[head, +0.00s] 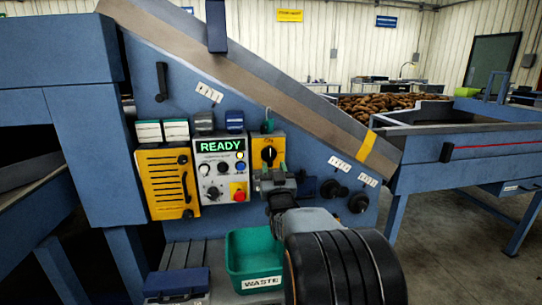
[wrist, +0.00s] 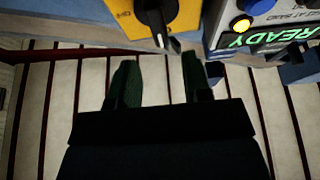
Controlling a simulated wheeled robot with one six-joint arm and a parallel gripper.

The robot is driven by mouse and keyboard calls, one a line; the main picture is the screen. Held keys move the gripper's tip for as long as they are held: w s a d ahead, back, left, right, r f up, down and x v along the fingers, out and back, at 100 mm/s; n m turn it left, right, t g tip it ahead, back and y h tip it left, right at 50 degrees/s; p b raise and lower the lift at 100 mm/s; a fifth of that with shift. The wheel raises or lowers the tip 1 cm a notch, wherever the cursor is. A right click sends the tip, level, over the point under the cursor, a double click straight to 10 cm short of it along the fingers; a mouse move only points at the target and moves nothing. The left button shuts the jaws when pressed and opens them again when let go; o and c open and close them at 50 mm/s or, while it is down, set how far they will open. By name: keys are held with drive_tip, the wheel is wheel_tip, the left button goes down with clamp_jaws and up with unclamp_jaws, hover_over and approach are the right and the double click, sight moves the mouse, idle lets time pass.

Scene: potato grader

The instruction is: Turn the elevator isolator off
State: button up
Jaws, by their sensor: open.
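The isolator (head: 262,143) is a yellow box with a black rotary knob (head: 269,154), on the blue machine side just right of the READY panel. In the wrist view, turned upside down, the yellow isolator face (wrist: 190,14) and its black knob (wrist: 156,14) are at the top. The knob has a pale mark at its tip; small lettering beside it is hard to read. My gripper (head: 275,175) is just below the isolator in the head view. In the wrist view its dark green fingers (wrist: 160,66) are open and empty, with the knob beyond the gap, apparently apart.
The control panel (head: 221,171) with a lit READY sign, buttons and a red stop knob is immediately left. A yellow vented cover (head: 168,184) is further left. A green WASTE bin (head: 238,263) stands below. Black knobs (head: 331,189) are to the right.

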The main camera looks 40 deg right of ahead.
sight(270, 154)
drive_tip(key=shift+x, duration=3.05)
drive_tip(key=shift+f, duration=0.1)
clamp_jaws()
